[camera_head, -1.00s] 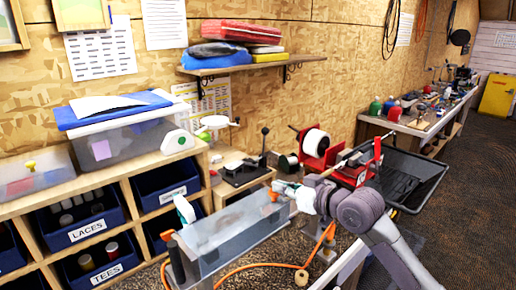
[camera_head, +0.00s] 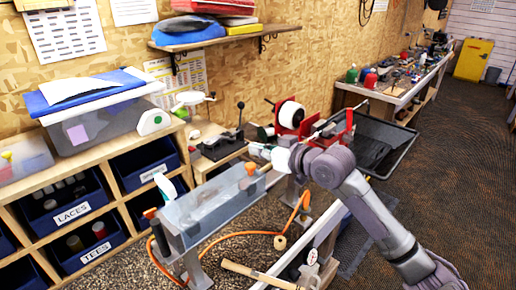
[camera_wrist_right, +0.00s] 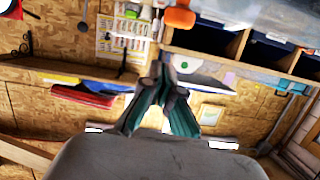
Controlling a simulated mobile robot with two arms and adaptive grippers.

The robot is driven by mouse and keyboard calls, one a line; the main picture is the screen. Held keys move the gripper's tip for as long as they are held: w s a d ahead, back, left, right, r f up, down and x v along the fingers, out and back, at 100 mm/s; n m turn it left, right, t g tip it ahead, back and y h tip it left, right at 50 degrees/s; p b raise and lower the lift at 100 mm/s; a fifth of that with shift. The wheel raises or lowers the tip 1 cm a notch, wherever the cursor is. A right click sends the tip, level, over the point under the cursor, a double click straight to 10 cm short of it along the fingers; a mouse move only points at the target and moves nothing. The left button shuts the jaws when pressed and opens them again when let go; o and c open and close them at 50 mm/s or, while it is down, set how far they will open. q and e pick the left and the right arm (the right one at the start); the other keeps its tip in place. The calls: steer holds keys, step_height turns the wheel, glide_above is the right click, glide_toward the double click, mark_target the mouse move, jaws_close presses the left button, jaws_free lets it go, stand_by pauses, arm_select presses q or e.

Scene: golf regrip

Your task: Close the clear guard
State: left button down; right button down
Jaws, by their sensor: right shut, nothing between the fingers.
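The clear guard (camera_head: 215,200) is a long see-through trough-like cover on a grey metal stand, left of my right arm in the head view. An orange knob (camera_head: 250,169) sits at its far right end. I cannot tell how far the guard is swung. My right gripper (camera_head: 258,151) is just above and behind that knob, partly hidden by its own wrist. In the right wrist view its fingers (camera_wrist_right: 160,72) meet at the tips, shut and empty. The orange knob (camera_wrist_right: 180,17) shows beyond them, apart from them in the picture. My left gripper is not in view.
Shelving with blue bins (camera_head: 66,203) stands at left. A red holder with a white roll (camera_head: 291,114) and a black tray (camera_head: 372,146) lie behind my right arm. An orange hose (camera_head: 240,235) loops below the guard. A hammer (camera_head: 262,275) lies in front.

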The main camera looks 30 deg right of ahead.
steer(key=b+v, duration=0.6)
steer(key=v, duration=0.4)
steer(key=s+a+f+g+h, duration=0.1)
steer(key=s+a+f+g, duration=0.15)
steer(key=f, duration=0.55)
steer(key=s+a+f+g+h, duration=0.1)
steer(key=s+f, duration=0.2)
steer(key=f, duration=0.5)
steer(key=s+a+f+g+h, duration=0.1)
steer(key=s+a+f+g, duration=0.1)
steer(key=f, duration=0.6)
steer(key=s+a+f+m+g+h, duration=0.1)
steer(key=s+a+f+g, duration=0.2)
steer(key=s+f, duration=0.45)
steer(key=s+a+f+g+h, duration=0.1)
steer(key=s+a+f+g, duration=0.2)
steer(key=s, duration=0.7)
step_height(320, 180, down, 31)
steer(key=s+b, duration=0.1)
steer(key=b, duration=0.3)
steer(key=s+d+f+g+b, duration=0.1)
steer(key=s+d+f+b, duration=0.2)
steer(key=s+f, duration=1.4)
step_height(320, 180, down, 3)
steer(key=shift+f+g, duration=0.1)
steer(key=shift+g, duration=0.25)
